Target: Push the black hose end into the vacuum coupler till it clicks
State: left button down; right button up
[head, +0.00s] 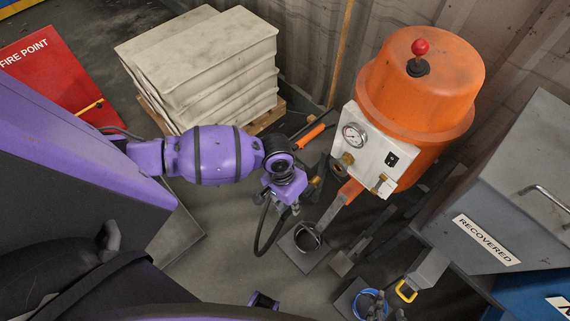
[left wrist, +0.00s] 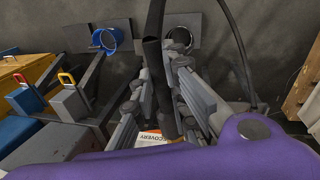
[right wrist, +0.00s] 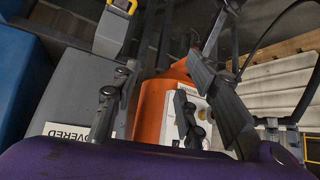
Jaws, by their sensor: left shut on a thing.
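In the head view, my left gripper (head: 300,192) hangs in front of the white panel of the orange vacuum unit (head: 420,85). In the left wrist view, its fingers (left wrist: 165,95) are shut on the black hose end (left wrist: 153,55), a dark tube running between them. The hose end looks apart from the panel. In the right wrist view, my right gripper (right wrist: 150,100) has its fingers spread, with nothing between them.
The grey RECOVERED box (head: 500,190) stands at the right. White stacked bags (head: 205,65) sit on a pallet behind my left arm.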

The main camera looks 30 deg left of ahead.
aim_at(306, 193)
pick_arm(q)
jog(key=shift+w+f+m, duration=0.5)
jog(key=shift+f+m, duration=0.1)
jog(key=shift+f, duration=0.4)
jog(key=shift+r, duration=0.15)
jog(key=shift+w+d, duration=0.15)
jog(key=shift+w, duration=0.4)
jog(key=shift+w+d+f+b, duration=0.1)
jog(key=shift+w+d+b, duration=0.1)
jog(key=shift+w, duration=0.35)
jog(key=shift+w+d+f+b, duration=0.1)
jog(key=shift+w+d, duration=0.1)
jog(key=shift+w, duration=0.35)
jog(key=shift+w+d+r, duration=0.1)
jog(key=shift+w+d, duration=0.1)
jog(key=shift+w, duration=0.35)
jog(key=shift+w+d, duration=0.15)
jog(key=shift+w, duration=0.35)
pick_arm(e)
jog(key=shift+s+d+f, duration=0.25)
jog(key=shift+d+f, duration=0.15)
jog(key=shift+f, duration=0.15)
